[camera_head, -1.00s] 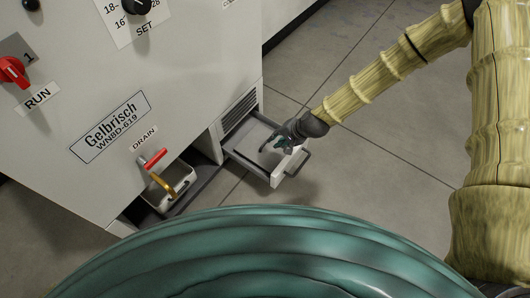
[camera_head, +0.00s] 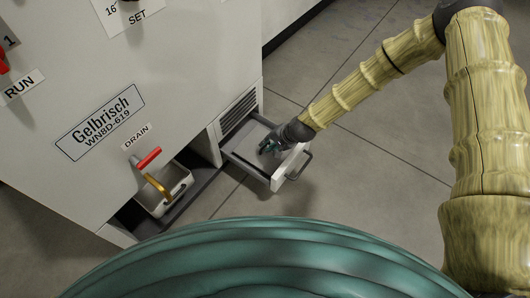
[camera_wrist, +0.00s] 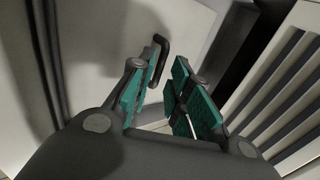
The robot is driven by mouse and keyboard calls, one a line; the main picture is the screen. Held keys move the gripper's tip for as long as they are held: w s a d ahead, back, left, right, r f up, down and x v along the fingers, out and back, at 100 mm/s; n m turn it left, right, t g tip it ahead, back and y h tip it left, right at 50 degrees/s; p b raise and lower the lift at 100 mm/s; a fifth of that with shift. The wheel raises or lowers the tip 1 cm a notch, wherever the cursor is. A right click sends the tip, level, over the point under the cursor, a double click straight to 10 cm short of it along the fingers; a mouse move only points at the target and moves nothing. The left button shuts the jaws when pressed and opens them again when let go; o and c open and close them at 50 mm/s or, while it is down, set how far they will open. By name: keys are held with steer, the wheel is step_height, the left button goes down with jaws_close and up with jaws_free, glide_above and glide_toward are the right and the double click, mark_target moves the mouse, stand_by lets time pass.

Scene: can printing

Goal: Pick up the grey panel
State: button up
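The grey panel (camera_head: 248,139) appears to be the flat grey piece lying inside the open drawer (camera_head: 287,168) of the machine. In the wrist view a pale grey panel surface (camera_wrist: 195,28) carries a dark upright handle (camera_wrist: 160,58). My gripper (camera_head: 264,149) reaches down into the drawer from the right. In the wrist view my gripper (camera_wrist: 157,92) is open, with a gap between its green finger pads. The handle shows beyond the gap, near the left finger. I cannot tell whether a finger touches it.
The large machine (camera_head: 100,120) stands at left. A red-handled drain tap (camera_head: 149,160) sits over a white container (camera_head: 165,195) beside the drawer. The drawer front has a dark handle (camera_head: 300,165). A slatted vent (camera_head: 238,110) is behind the drawer. The floor (camera_head: 370,150) at right is clear.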

steer(key=b+x, duration=0.1)
steer(key=x, duration=0.1)
steer(key=shift+a+f, duration=0.1)
steer(key=shift+f, duration=0.15)
jaws_close()
steer(key=shift+r, duration=0.1)
